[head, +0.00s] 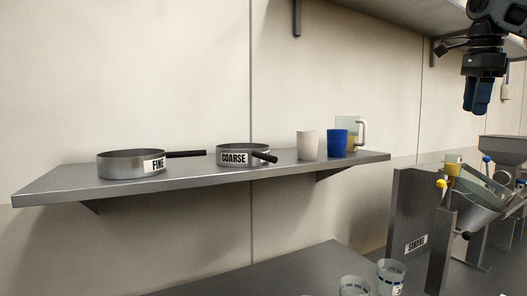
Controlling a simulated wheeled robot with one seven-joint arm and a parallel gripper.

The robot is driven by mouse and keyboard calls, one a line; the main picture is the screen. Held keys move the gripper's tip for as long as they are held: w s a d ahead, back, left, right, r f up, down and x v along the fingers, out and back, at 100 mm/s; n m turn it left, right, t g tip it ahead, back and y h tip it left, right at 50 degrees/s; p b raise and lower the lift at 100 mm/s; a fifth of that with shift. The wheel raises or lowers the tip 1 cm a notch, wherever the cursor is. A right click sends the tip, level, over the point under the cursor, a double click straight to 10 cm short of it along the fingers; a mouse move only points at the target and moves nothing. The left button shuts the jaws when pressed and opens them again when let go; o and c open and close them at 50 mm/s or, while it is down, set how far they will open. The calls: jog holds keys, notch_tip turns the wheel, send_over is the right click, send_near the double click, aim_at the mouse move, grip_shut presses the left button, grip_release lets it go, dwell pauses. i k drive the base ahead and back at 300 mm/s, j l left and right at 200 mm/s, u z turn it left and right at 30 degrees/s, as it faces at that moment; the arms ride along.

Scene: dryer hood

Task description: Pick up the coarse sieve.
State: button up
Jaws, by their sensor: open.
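The coarse sieve (238,149) is a round metal pan with a white label reading COARSE. It sits on the wall shelf (225,176), and its dark handle (265,157) points to the right and toward the front. The fine sieve (131,165), labelled FINE, stands to its left on the same shelf, with its dark handle reaching right, toward the coarse sieve. My gripper (477,108) hangs at the upper right, pointing down, well to the right of the shelf and apart from both sieves. It is open with nothing visible in it.
A white cup (308,145), a blue cup (337,143) and a clear jug (350,131) stand right of the coarse sieve. An upper shelf (395,18) is at top right. Clear cups (391,275) stand on the counter below, beside metal equipment (412,215) with hoppers.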

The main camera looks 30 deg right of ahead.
aim_at(234, 156)
jog(key=i+l, duration=0.25)
jog(key=i, duration=0.15)
jog(key=i+l, duration=0.25)
jog(key=i, duration=0.1)
